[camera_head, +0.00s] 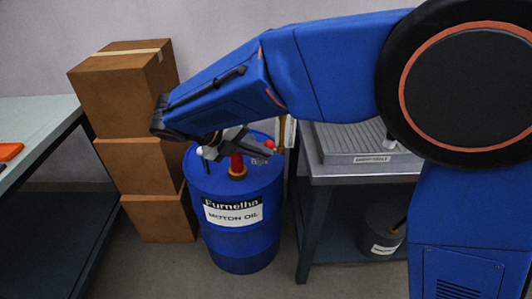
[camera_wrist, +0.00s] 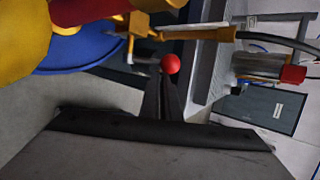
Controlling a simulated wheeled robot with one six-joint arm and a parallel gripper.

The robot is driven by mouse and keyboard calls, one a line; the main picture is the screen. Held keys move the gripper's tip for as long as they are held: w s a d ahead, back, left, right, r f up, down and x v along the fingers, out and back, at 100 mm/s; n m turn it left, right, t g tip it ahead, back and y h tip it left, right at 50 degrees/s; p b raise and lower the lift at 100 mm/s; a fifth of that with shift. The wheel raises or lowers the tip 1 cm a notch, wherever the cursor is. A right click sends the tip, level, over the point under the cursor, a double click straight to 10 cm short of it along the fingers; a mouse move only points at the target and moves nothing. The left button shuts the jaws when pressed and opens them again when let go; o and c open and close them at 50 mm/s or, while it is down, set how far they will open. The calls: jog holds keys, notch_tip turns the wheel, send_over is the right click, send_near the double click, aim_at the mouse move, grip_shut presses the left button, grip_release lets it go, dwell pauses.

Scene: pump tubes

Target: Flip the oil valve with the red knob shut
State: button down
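The red knob (camera_head: 269,143) sits on the oil valve at the top right of the blue motor oil drum (camera_head: 237,222). In the wrist view the red knob (camera_wrist: 171,64) is on a short lever beside the brass valve pipe (camera_wrist: 205,33). My gripper (camera_wrist: 165,78) has its dark fingers close together, with their tips at the knob; nothing shows clearly between them. I cannot tell whether the tips touch the knob. In the head view my gripper (camera_head: 245,143) is over the drum top, left of the knob, and partly hides the pump.
Stacked cardboard boxes (camera_head: 160,165) stand left of the drum. A metal bench (camera_head: 345,172) with a grey tray is on the right, a dark bucket (camera_head: 383,228) beneath it. In the wrist view, another red part (camera_wrist: 293,75) sits at the right on a grey cylinder.

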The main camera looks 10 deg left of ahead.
jog(key=shift+a, duration=0.4)
jog(key=shift+s+a, duration=0.1)
jog(key=shift+a, duration=0.05)
jog(key=shift+r, duration=0.2)
jog(key=shift+r, duration=0.65)
